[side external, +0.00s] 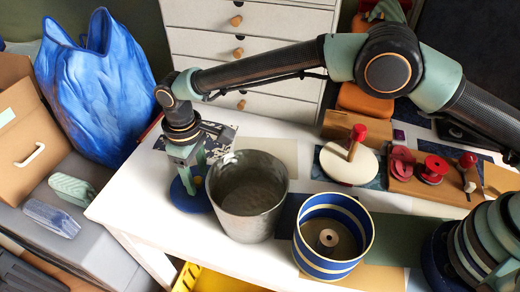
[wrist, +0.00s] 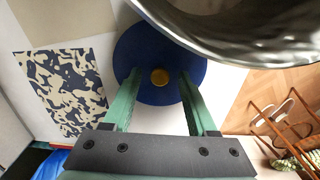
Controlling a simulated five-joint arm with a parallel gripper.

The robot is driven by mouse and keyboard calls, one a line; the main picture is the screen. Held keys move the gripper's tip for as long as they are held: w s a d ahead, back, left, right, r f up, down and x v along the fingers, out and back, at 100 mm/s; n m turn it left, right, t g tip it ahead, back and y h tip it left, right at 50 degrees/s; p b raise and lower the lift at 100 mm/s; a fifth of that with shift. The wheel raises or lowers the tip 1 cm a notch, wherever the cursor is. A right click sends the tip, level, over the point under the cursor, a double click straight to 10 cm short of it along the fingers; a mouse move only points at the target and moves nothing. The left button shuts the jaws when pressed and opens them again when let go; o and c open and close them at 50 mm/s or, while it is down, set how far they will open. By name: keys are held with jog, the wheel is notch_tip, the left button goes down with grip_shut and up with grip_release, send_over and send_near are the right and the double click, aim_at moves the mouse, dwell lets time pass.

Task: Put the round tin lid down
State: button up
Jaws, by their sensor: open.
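The round tin lid (side external: 188,200) is a blue disc lying flat on the white table, just left of the metal bucket. In the wrist view the lid (wrist: 150,48) shows a small brass knob at its middle. My gripper (side external: 190,184) is pointing down right over the lid. In the wrist view my gripper (wrist: 158,82) has its green fingers apart, one on each side of the knob, with a gap to it. A blue and cream striped tin (side external: 332,268) stands open to the right of the bucket.
The metal bucket (side external: 248,205) stands close beside my gripper and its rim overhangs the lid in the wrist view. A patterned sheet (wrist: 62,90) lies left of the lid. The table's left edge is near. A cream disc with a red knob (side external: 348,165) lies farther right.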

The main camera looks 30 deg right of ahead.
aim_at(197, 180)
notch_tip(197, 180, up, 11)
jog(key=d+r+m+t+y, duration=0.1)
jog(key=d+r+m, duration=0.1)
jog(key=d+r, duration=0.65)
jog(key=d+r+m+t, duration=0.15)
jog(key=d+r, duration=0.35)
jog(key=d, duration=0.6)
jog(key=s+d+f+m+t, duration=0.1)
jog(key=s+d+m, duration=0.1)
jog(key=s+d, duration=0.4)
jog(key=s+d+f+m+t+h, duration=0.1)
jog(key=s+d+m+t, duration=0.1)
jog(key=s+d, duration=0.5)
jog(key=d+m, duration=0.1)
jog(key=d, duration=0.4)
jog(key=shift+d, duration=0.35)
jog(key=shift+o, duration=0.4)
jog(key=shift+s+d+f+m, duration=0.2)
jog(key=shift+s+m, duration=0.05)
